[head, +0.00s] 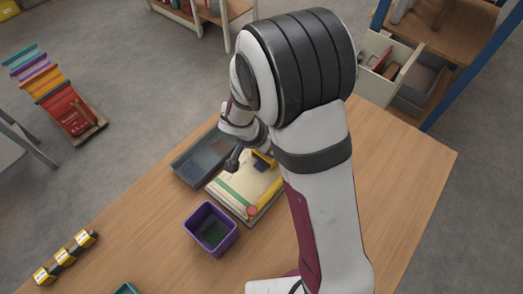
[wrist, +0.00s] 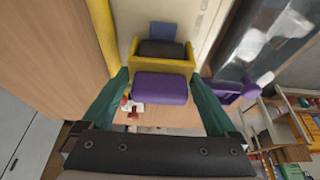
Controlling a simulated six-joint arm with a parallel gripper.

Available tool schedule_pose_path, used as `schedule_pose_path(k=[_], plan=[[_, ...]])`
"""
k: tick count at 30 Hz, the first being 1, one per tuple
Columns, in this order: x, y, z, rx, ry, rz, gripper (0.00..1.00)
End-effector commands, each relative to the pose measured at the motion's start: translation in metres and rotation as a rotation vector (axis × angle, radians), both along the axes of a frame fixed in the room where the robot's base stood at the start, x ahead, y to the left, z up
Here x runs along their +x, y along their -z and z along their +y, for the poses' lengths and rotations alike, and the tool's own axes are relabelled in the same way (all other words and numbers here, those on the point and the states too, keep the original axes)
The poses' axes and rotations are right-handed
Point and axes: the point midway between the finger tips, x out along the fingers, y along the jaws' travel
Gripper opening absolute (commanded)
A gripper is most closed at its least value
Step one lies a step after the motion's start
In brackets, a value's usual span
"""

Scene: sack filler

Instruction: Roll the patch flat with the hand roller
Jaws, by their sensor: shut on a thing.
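My gripper (wrist: 160,96) has green fingers and is shut on the purple handle (wrist: 160,88) of the hand roller. The roller has a yellow frame (wrist: 177,66) and a dark cylinder (wrist: 161,49). A blue patch (wrist: 163,30) shows just beyond the cylinder, on the cream sack (wrist: 199,14). I cannot tell whether the cylinder touches the patch. In the head view the sack (head: 232,190) lies flat on the table, and the yellow roller frame (head: 264,159) shows over its far end. My arm hides part of that area, including the fingertips.
A grey tray (head: 186,177) stands left of the sack. A purple bin (head: 200,236) stands in front. A yellow bar (head: 268,194) runs along the sack's right edge. The table's right side (head: 410,170) is clear.

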Motion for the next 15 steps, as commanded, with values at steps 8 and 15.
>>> schedule_pose_path(k=[8,15], plan=[[0.0064,0.0004,-0.0073,0.000,0.002,0.002,0.38],[0.0048,0.0004,-0.0057,0.000,-0.001,0.002,0.38]])
